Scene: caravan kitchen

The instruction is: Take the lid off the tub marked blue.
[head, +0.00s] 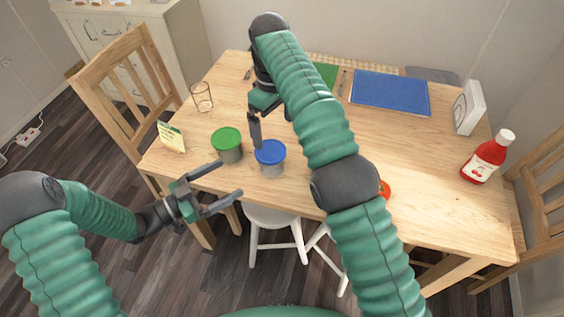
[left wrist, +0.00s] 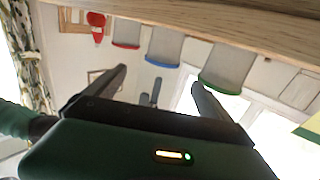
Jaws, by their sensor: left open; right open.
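The tub with the blue lid (head: 270,152) stands upright near the table's front edge, its lid on. It also shows upside down in the left wrist view (left wrist: 163,46). My right gripper (head: 272,131) is open just above it, one finger pointing down close to the lid. The head view does not show clearly whether they touch. My left gripper (head: 231,180) is open and empty, in front of the table edge and left of the blue-lidded tub. Its open fingers show in the left wrist view (left wrist: 159,78). No writing on the tub can be read.
A green-lidded tub (head: 228,146) stands close left of the blue-lidded one. A red-lidded tub (left wrist: 127,34) shows in the left wrist view. A card (head: 172,137), a glass (head: 202,97), a blue mat (head: 390,92) and a red bottle (head: 484,161) are on the table. A white stool (head: 272,216) is in front.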

